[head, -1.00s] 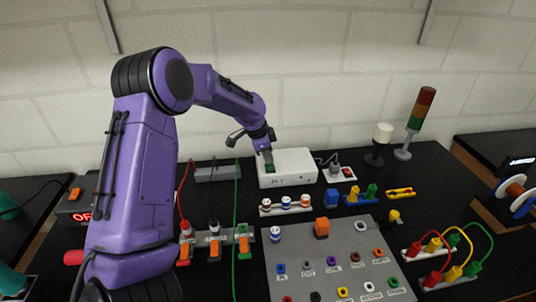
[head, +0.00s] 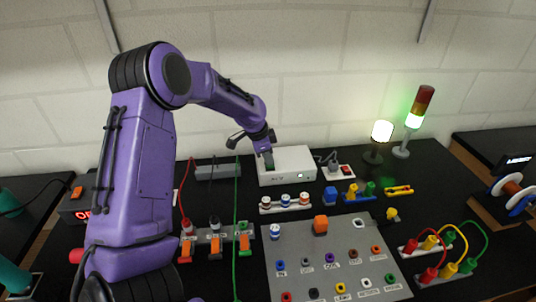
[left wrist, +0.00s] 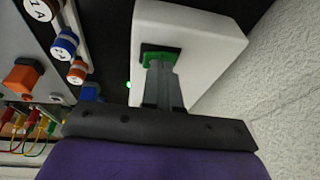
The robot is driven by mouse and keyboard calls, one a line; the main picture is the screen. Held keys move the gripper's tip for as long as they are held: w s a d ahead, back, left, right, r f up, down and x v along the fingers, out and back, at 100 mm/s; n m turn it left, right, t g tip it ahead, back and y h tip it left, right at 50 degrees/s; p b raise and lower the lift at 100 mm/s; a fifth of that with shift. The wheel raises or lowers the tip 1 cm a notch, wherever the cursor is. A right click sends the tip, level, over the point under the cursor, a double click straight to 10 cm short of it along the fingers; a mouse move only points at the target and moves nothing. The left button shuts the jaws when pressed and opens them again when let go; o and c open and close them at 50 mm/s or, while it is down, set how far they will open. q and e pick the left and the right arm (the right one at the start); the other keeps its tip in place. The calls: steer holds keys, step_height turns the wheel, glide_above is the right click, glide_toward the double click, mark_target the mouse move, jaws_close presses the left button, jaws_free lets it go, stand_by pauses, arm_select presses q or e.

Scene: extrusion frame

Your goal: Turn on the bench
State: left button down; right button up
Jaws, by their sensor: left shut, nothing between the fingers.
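A white box (head: 300,163) stands at the back of the black bench, with a small lit green light on its front. In the left wrist view the white box (left wrist: 190,40) has a green switch (left wrist: 150,50) in a dark frame. My left gripper (head: 268,162) is shut and empty, its tips (left wrist: 160,68) at the switch and partly covering it; I cannot tell if they touch. The round lamp (head: 382,131) glows warm white, and the lowest segment of the stack light (head: 413,121) glows green. A red display (head: 84,215) is lit at the left, partly hidden by my arm.
A grey panel (head: 345,255) with coloured sockets lies at the front. Red, yellow and green leads (head: 440,243) are plugged in at its right. A green cable (head: 236,200) hangs down in front of my left arm's reach. Blocks with coloured plugs (head: 285,203) stand before the white box.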

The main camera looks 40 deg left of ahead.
arm_select(q)
step_height(320, 180, up, 5)
steer(key=p, duration=0.5)
steer(key=shift+w+r+p, duration=0.1)
steer(key=shift+p, duration=0.2)
steer(key=shift+a+r+b, duration=0.15)
steer(key=shift+a+b, duration=0.2)
steer(key=shift+b, duration=0.75)
steer(key=w+a+b+v, duration=0.1)
steer(key=v, duration=0.7)
steer(key=shift+a+r+b, duration=0.2)
steer(key=shift+a+b, duration=0.1)
